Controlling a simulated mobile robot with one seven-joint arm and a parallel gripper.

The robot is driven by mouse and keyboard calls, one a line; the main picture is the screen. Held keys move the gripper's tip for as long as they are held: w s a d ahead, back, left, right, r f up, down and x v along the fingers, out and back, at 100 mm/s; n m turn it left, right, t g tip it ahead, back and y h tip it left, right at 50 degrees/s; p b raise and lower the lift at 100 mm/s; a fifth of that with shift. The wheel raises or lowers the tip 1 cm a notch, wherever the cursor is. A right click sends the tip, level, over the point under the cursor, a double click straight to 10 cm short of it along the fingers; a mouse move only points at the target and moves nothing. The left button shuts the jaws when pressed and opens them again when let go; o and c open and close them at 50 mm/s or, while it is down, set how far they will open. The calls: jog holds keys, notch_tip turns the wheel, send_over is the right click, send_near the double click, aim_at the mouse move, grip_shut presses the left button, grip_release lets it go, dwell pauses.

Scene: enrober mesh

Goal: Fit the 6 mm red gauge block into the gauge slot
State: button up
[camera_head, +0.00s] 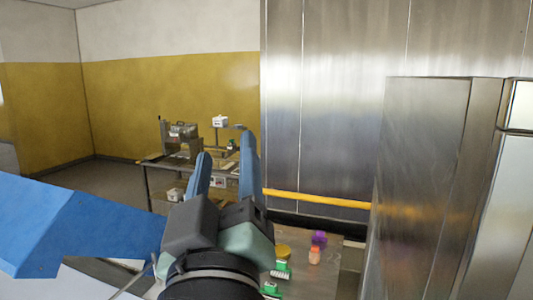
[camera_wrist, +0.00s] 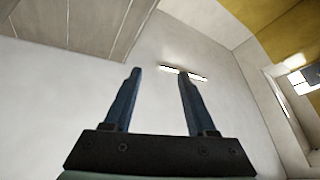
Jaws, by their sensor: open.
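My gripper (camera_head: 225,146) is raised in the middle of the head view, with its two blue fingers apart and nothing between them. It also shows in the wrist view (camera_wrist: 160,72), open and empty, with only white wall or ceiling surfaces and a light behind it. I cannot make out the 6 mm red gauge block or the gauge slot in either view. The gripper and wrist hide part of the near work surface and of the far table in the head view.
On the near surface (camera_head: 322,281) stand an orange item (camera_head: 314,256), a purple item (camera_head: 319,239), a yellow round item (camera_head: 283,250) and green-and-white pieces (camera_head: 281,270). A steel cabinet (camera_head: 420,190) stands at right. A far table (camera_head: 158,167) holds equipment and a white box (camera_head: 220,121).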

jog(key=s+d+r+m+t+h, duration=0.1)
jog(key=s+d+r+m+t, duration=0.3)
jog(key=s+r, duration=0.4)
notch_tip(320, 180, up, 3)
jog(key=m+t, duration=0.1)
jog(key=m, duration=0.1)
jog(key=shift+s+d+m+h, duration=0.15)
jog(key=shift+s+m+h, duration=0.05)
jog(key=shift+m+h, duration=0.1)
